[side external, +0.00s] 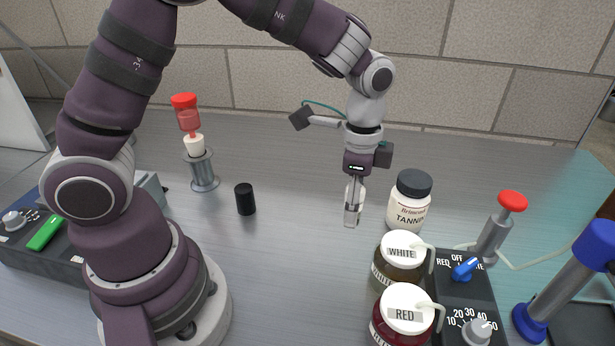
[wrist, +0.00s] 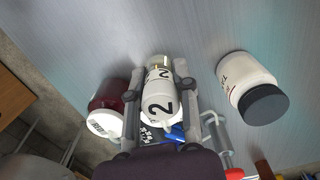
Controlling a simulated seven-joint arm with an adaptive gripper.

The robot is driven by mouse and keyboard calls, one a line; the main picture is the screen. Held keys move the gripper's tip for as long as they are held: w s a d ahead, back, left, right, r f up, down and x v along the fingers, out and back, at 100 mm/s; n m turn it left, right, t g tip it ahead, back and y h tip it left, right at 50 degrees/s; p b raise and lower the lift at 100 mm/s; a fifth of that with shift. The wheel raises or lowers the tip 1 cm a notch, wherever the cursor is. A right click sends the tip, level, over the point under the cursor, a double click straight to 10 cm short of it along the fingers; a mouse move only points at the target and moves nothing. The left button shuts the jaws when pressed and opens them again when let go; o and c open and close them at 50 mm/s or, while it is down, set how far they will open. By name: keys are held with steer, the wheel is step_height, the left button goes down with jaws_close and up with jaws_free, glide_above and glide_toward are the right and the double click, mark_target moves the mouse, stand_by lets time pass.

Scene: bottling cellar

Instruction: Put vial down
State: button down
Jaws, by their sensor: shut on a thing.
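A white vial (wrist: 158,102) marked with a black "2" is between the fingers of my gripper (wrist: 160,76) in the wrist view, with a clear, yellowish end pointing up the picture. In the side external view my gripper (side external: 353,207) points straight down over the bench, left of the tannin bottle. The fingers hide most of the vial there. I cannot tell whether the vial's lower end touches the bench.
Jars labelled WHITE (side external: 401,250) and RED (side external: 405,312) and a dial box (side external: 466,290) stand in front. A black cylinder (side external: 245,199) and a metal stand (side external: 203,172) are left. Bench between is clear.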

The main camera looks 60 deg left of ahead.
mark_target(337, 230)
steer(key=w+a+f+n, duration=0.2)
steer(key=w+a+n, duration=0.1)
steer(key=a, duration=0.3)
step_height(337, 230, down, 7)
steer(key=shift+r, duration=0.1)
steer(key=shift+f, duration=0.2)
steer(key=c, duration=0.9)
jaws_free()
steer(key=shift+r, duration=0.1)
